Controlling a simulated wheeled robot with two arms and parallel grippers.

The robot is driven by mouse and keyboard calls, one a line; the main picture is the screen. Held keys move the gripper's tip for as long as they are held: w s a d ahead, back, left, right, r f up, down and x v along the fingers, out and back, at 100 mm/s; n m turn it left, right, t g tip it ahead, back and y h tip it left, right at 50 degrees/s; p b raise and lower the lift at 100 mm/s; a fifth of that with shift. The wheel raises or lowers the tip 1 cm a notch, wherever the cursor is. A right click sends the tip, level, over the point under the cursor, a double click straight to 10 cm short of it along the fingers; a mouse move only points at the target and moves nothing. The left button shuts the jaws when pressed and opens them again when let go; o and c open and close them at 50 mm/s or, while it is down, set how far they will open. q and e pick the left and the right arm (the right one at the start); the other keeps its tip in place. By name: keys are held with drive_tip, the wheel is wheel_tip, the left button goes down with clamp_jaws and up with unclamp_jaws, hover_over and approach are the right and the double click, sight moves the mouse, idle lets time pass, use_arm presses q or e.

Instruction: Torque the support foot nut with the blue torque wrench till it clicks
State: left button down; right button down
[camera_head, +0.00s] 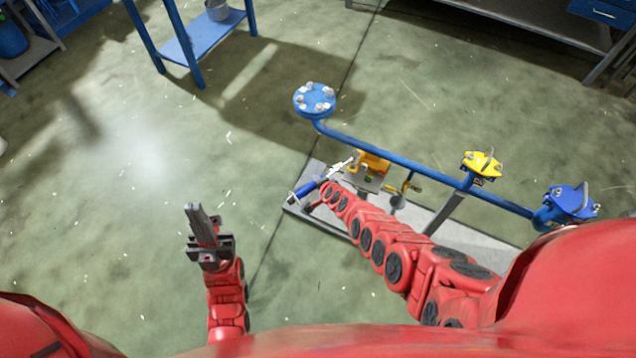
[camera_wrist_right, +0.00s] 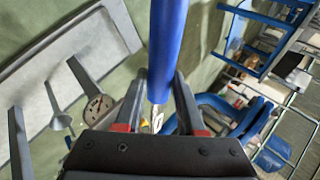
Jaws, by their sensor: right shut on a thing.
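The blue torque wrench (camera_head: 305,189) is at the left end of the grey base plate, its silver shaft reaching up and right toward the yellow clamp-like part (camera_head: 375,162). My right gripper (camera_wrist_right: 157,82) is shut on the wrench's blue handle, which also fills the upper middle of the right wrist view (camera_wrist_right: 168,40). In the head view my right arm partly covers this area. The support foot nut cannot be made out clearly, nor whether the wrench head sits on it. My left gripper (camera_head: 200,215) is empty over the floor, its fingers together.
A blue pipe (camera_head: 400,161) with a round bolted flange (camera_head: 314,100) runs above the grey base plate (camera_head: 465,229). A yellow flange (camera_head: 482,165) and a blue flange (camera_head: 570,202) stand to the right. A blue cart (camera_head: 205,38) is at the back. Floor on the left is clear.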

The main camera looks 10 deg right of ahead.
drive_tip(key=shift+w+f+b, duration=0.1)
drive_tip(key=shift+f+b, duration=1.55)
drive_tip(key=shift+b, duration=0.05)
idle(0.7)
